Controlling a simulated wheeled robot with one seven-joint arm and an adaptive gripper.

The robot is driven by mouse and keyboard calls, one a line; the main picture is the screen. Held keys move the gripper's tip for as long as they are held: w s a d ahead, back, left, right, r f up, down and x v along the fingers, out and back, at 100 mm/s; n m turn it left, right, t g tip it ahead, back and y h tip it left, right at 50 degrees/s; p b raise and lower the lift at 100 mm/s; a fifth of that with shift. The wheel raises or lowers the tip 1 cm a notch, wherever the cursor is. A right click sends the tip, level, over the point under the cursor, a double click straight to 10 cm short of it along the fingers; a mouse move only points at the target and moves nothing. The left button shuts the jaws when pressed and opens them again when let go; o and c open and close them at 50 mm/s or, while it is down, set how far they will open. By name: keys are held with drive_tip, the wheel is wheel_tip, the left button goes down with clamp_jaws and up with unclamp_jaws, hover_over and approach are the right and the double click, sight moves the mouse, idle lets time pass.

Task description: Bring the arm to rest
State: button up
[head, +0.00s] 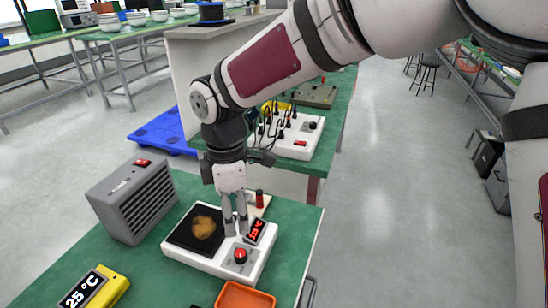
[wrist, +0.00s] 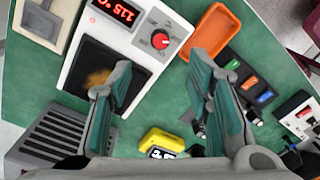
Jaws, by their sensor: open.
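My arm reaches in from the upper right in the head view, and my gripper (head: 236,228) points down over the white hot plate (head: 212,262). In the wrist view my gripper (wrist: 165,75) is open, with a wide gap between its teal-padded fingers and nothing between them. The hot plate (wrist: 75,72) has a black heating surface with a brownish patch, a red knob (wrist: 160,40) and a lit red display that reads about 115 in the wrist view. The fingers look close above the hot plate; whether they touch it I cannot tell.
A grey vented heater box (head: 135,200) stands left of the hot plate. A yellow thermometer (head: 95,288) reading 25 °C and an orange tray (head: 245,295) lie in front. A white device with black plugs (head: 298,140) sits on the bench behind.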

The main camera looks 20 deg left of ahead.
drive_tip(key=d+r+m+t+p, duration=0.1)
drive_tip(key=d+r+m, duration=0.45)
drive_tip(key=d, duration=0.55)
drive_tip(key=d+r+m+t+p, duration=0.1)
drive_tip(key=d+r+m, duration=0.5)
drive_tip(key=d, duration=0.5)
drive_tip(key=s+d+r+m+t+p, duration=0.1)
drive_tip(key=s+d+r+m, duration=0.1)
drive_tip(key=s+d+m, duration=0.4)
drive_tip(key=s+d+r+m+t+p, duration=0.1)
drive_tip(key=s+d+r+m+p, duration=0.1)
drive_tip(key=s+d+m, duration=0.4)
drive_tip(key=s+d+r, duration=0.1)
drive_tip(key=s+d, duration=0.2)
drive_tip(key=d, duration=0.1)
drive_tip(key=shift+s+d+r+t, duration=0.15)
drive_tip(key=shift+d+r+t, duration=0.1)
drive_tip(key=shift+r+t, duration=0.15)
